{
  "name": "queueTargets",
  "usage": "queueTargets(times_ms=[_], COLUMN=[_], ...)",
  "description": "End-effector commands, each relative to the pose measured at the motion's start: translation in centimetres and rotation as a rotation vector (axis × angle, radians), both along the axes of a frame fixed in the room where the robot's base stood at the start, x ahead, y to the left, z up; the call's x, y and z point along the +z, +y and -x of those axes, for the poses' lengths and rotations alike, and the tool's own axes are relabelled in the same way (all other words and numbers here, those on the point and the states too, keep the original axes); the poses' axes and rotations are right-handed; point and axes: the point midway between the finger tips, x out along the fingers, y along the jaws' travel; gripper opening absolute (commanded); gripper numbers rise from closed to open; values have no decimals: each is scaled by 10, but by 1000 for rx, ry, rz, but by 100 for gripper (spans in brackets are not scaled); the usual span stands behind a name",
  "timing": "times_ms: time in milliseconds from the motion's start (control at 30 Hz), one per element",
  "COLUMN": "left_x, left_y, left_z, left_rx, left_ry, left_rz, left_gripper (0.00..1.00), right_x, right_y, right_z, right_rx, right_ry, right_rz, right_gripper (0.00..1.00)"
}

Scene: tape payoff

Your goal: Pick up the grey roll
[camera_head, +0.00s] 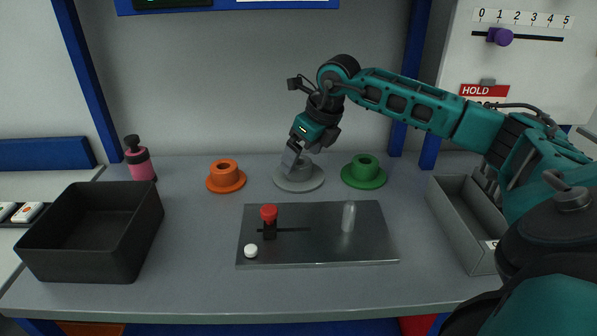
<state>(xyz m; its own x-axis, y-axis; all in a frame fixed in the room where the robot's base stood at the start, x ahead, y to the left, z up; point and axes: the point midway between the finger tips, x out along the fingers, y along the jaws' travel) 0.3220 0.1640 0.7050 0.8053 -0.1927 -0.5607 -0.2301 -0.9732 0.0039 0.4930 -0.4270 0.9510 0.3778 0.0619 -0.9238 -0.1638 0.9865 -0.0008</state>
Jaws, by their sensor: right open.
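The grey roll (300,181) sits on the table between the orange roll (226,177) and the green roll (364,172). It has a wide flat base, and its upper part is partly hidden behind my gripper. My right gripper (290,163) reaches in from the right and points down at the grey roll's left side. It is open, and I cannot tell whether its fingers touch the roll. My left gripper is not in view.
A metal plate (330,250) with a red-topped lever (268,215), a white knob (250,251) and an upright metal pin (348,217) lies in front. A black bin (60,251) and a pink bottle (140,164) stand left. A grey tray (452,228) stands right.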

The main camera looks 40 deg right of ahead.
Motion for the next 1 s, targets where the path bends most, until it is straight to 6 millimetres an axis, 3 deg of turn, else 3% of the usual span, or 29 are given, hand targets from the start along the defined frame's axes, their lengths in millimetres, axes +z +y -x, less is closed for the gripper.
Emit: queueTargets(times_ms=[167, 433, 1000], left_x=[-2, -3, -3], left_y=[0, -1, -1], left_z=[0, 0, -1], left_rx=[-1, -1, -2], left_ry=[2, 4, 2], left_rz=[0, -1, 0], left_gripper=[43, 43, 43], right_x=[-25, -28, -28], right_y=[3, 3, 3], right_z=[-11, -13, -13], right_rx=[0, 0, -1], right_ry=[2, 0, 0], right_rz=[-3, 0, -1], right_gripper=[93, 92, 37])
